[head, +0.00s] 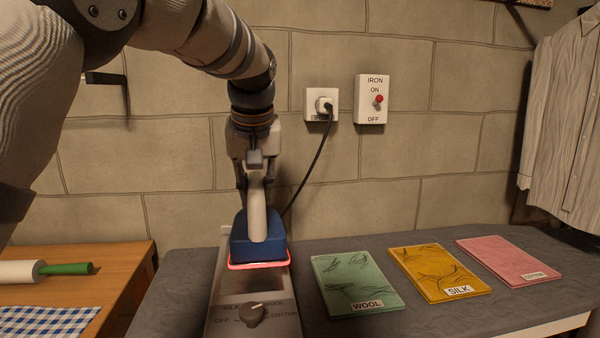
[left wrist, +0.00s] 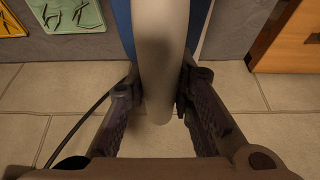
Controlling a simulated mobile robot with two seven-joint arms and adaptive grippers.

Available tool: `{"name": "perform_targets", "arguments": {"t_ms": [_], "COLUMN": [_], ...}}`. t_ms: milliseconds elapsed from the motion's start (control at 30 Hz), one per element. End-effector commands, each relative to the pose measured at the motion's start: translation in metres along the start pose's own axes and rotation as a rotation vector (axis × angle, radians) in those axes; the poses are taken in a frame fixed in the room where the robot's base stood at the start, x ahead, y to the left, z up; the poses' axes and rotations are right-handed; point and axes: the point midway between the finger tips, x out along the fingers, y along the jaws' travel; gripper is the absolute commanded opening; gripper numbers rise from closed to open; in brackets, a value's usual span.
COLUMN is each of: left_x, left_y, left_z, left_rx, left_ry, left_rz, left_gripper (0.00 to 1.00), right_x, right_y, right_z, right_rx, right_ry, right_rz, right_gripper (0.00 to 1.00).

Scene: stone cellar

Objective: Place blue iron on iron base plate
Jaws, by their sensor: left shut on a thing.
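The blue iron (head: 243,239) has a pale handle and a sole edge that glows red. In the head view it is over the grey iron base plate (head: 222,285), roughly level; I cannot tell whether it touches the plate. My left gripper (head: 255,178) is shut on the iron's handle from above. In the left wrist view the fingers (left wrist: 160,100) sit on both sides of the pale handle (left wrist: 158,60), with blue body behind it. The base plate has a dial (head: 252,314) marked OFF, SILK, WOOL and COTTON. My right gripper is not in view.
Green WOOL (head: 357,283), yellow SILK (head: 440,272) and pink COTTON (head: 515,261) cloths lie right on the grey ironing surface (head: 330,246). A cord runs to a wall socket (head: 318,105) beside the iron switch box (head: 371,98). A shirt (head: 565,125) hangs right; a wooden table (head: 110,262) stands left.

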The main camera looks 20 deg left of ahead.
Motion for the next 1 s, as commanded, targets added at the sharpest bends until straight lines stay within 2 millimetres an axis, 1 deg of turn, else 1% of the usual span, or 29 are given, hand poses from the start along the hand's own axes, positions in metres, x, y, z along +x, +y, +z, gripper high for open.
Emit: {"name": "perform_targets", "arguments": {"t_ms": [33,167,300,400,500,900,933,1000], "left_x": [-0.001,0.008,0.031,0.045,0.054,0.059,0.062,0.062], "left_y": [-0.003,-0.007,-0.017,-0.017,-0.017,-0.016,-0.017,-0.017], "left_z": [-0.005,-0.007,-0.011,-0.004,-0.001,0.001,0.004,0.004], "left_rx": [-0.003,-0.003,-0.003,-0.001,-0.002,-0.002,-0.002,-0.002], "left_ry": [0.015,0.017,0.014,0.016,0.019,0.019,0.009,0.009], "left_rz": [0.006,0.007,0.005,0.006,0.007,0.007,0.004,0.004], "left_gripper": [0.0,0.0,0.0,0.0,0.0,0.0,0.28,0.42], "right_x": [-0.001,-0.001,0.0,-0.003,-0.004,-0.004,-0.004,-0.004], "right_y": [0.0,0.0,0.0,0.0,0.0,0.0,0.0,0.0], "right_z": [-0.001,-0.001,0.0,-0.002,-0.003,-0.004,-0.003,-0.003], "right_rx": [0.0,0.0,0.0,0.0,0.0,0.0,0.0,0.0], "right_ry": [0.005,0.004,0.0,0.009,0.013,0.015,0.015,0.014], "right_rz": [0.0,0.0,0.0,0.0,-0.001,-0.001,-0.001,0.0], "right_gripper": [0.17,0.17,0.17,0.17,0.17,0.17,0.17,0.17]}}
